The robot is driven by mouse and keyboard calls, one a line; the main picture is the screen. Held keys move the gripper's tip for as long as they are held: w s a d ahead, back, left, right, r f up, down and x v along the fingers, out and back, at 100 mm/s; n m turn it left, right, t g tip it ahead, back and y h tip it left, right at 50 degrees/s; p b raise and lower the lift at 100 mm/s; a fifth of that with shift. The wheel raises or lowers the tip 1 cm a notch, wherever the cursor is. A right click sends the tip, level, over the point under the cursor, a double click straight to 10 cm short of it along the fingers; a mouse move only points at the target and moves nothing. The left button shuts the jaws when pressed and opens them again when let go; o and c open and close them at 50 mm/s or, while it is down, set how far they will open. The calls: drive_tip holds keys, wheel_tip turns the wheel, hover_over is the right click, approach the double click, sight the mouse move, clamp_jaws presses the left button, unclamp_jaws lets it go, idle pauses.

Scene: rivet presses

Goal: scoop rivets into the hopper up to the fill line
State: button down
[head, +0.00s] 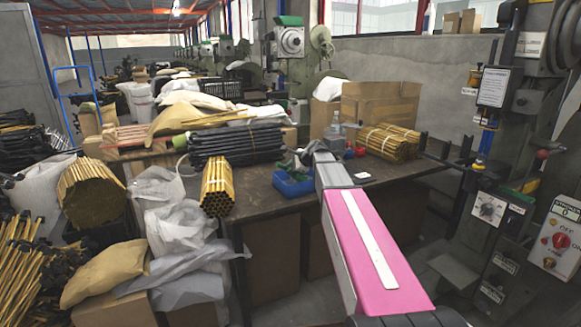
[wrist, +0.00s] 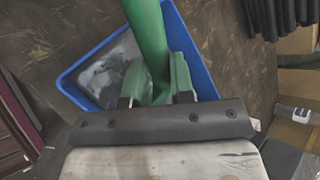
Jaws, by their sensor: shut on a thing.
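A blue bin (head: 293,186) sits on the dark workbench, just left of the end of my arm in the head view. It also shows in the wrist view (wrist: 205,62), with a patch of grey-white contents (wrist: 108,72) that I cannot make out clearly. My gripper (wrist: 157,82) is over the bin, shut on a green scoop (wrist: 146,30) by its handle. The scoop's far end runs out of the top of the wrist view, so its load is hidden. In the head view a bit of green (head: 304,157) shows by my wrist. I cannot pick out the hopper or its fill line.
Bundled brass tubes (head: 390,143) lie on the bench (head: 262,215) to the right, with a clear bottle (head: 336,122) nearby. Black rods (head: 235,142) and another brass bundle (head: 217,188) lie left. A press with a control box (head: 560,240) stands at right.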

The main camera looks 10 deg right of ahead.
drive_tip(key=shift+d+f, duration=0.15)
drive_tip(key=shift+f, duration=0.45)
drive_tip(key=shift+a+f+n+h, duration=0.2)
drive_tip(key=shift+f+n+h, duration=0.3)
drive_tip(key=shift+h, duration=0.2)
drive_tip(key=shift+r+t, duration=0.1)
drive_tip(key=shift+t, duration=0.2)
drive_tip(key=shift+s+a+r+n+t+h, duration=0.15)
drive_tip(key=shift+a+r+h, duration=0.15)
drive_tip(key=shift+r, duration=0.75)
drive_tip(key=shift+s+a+r+n+t+h, duration=0.1)
drive_tip(key=shift+a+r+n+h, duration=0.2)
drive_tip(key=shift+r, duration=0.8)
drive_tip(key=shift+s+a+r+n+t+h, duration=0.1)
drive_tip(key=shift+r+h, duration=0.3)
drive_tip(key=shift+r, duration=0.65)
drive_tip(key=shift+r, duration=0.1)
